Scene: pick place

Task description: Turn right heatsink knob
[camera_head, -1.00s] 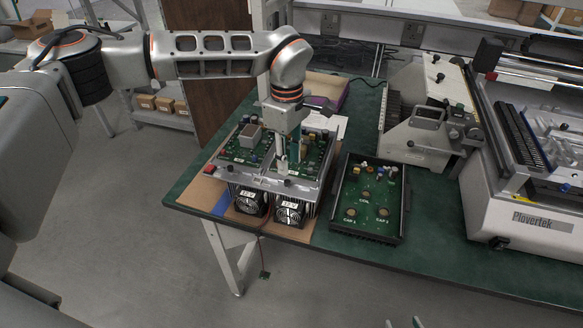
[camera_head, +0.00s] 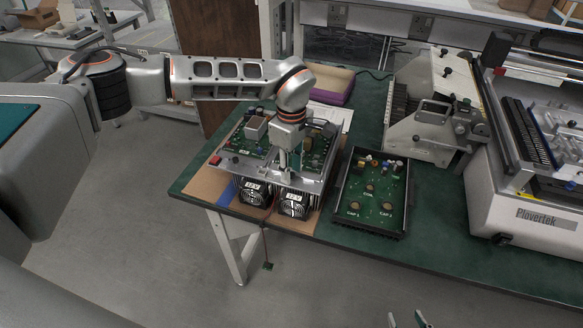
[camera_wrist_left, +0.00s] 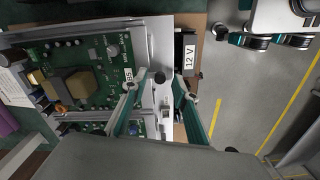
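The heatsink assembly (camera_head: 225,172) is a metal frame with green circuit boards and two black fans labelled 12 V at its front. My left gripper (camera_head: 285,168) points down over its right-hand part. In the left wrist view, the left gripper (camera_wrist_left: 162,90) has its two teal fingers spread apart over the metal plate. A small dark round knob (camera_wrist_left: 160,77) shows between the fingertips; I cannot tell whether either finger touches it. My right gripper (camera_head: 406,320) shows only its tips at the bottom edge, apart, clear of the table.
A black tray (camera_head: 404,208) with a green board lies right of the assembly. A large Plovertek machine (camera_head: 520,218) and a grey device (camera_head: 425,130) stand farther right. A purple-and-yellow block (camera_head: 332,88) lies behind. The table's front edge is just before the fans.

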